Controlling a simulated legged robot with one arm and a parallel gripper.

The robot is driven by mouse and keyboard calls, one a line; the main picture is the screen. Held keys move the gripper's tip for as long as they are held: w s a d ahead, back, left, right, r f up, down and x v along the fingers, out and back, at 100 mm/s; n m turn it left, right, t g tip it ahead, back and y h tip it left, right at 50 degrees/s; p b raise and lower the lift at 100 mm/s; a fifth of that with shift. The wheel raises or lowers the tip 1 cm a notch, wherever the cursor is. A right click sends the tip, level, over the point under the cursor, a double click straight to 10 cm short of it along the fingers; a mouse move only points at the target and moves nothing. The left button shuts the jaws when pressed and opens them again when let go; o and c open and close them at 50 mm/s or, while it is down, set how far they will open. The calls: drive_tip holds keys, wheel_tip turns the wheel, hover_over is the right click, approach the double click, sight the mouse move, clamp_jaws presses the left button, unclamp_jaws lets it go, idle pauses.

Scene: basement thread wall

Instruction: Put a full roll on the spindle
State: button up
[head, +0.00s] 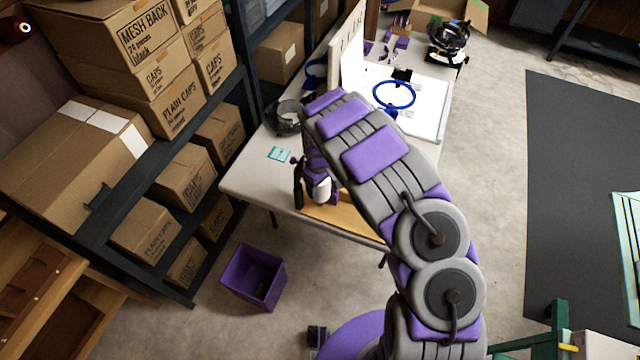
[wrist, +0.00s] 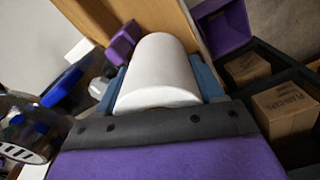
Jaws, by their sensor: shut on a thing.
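A white roll (wrist: 160,72) fills the middle of the wrist view, between the blue-grey fingers of my gripper (wrist: 165,80). My gripper is shut on it. In the head view the white roll (head: 322,190) shows below my gripper (head: 318,185), over the front part of the table, beside a wooden board (head: 350,220). My own arm hides much of that area. I cannot make out the spindle clearly in either view.
The table (head: 250,180) carries a teal card (head: 279,154) and a blue hoop (head: 394,95) on a white board. A purple bin (head: 254,276) stands on the floor. Shelves with cardboard boxes (head: 185,178) line the left.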

drive_tip(key=shift+a, duration=0.2)
drive_tip(key=shift+d+f, duration=0.1)
drive_tip(key=shift+d, duration=0.05)
idle(0.3)
drive_tip(key=shift+f, duration=0.65)
drive_tip(key=shift+f, duration=0.7)
drive_tip(key=shift+f+b, duration=0.3)
drive_tip(key=shift+f, duration=0.85)
drive_tip(key=o, duration=1.4)
drive_tip(key=shift+r, duration=0.1)
